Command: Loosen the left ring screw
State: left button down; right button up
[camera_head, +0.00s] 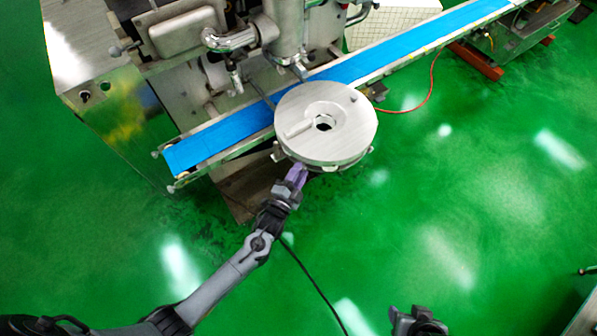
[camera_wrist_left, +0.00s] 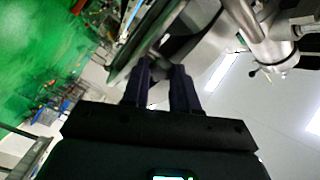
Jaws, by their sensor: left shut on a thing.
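The round metal disc (camera_head: 335,115) of the machine has small fittings around its lower rim, and I cannot make out the left ring screw clearly among them. My left gripper (camera_head: 298,172), with purple fingers, reaches up to the front underside of this disc. In the left wrist view its two dark fingers (camera_wrist_left: 162,85) stand a little apart at a grey part under the disc. It is shut on a small part there, which looks to be the ring screw and is mostly hidden by the fingers. My right gripper (camera_head: 418,322) is low at the bottom edge, away from the machine.
A blue conveyor belt (camera_head: 380,68) runs diagonally behind the disc. The metal machine body (camera_head: 180,35) stands at the back left. A red cable (camera_head: 432,85) lies on the right. The green floor (camera_head: 460,210) is open in front and to the right.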

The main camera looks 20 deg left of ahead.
pick_arm(q)
jog(key=n+p, duration=0.2)
jog(key=n, duration=2)
jog(key=shift+p, duration=0.35)
jog(key=shift+n, duration=0.4)
jog(key=c, duration=0.9)
grip_release()
jog(key=shift+o, duration=0.2)
jog(key=shift+s, duration=0.1)
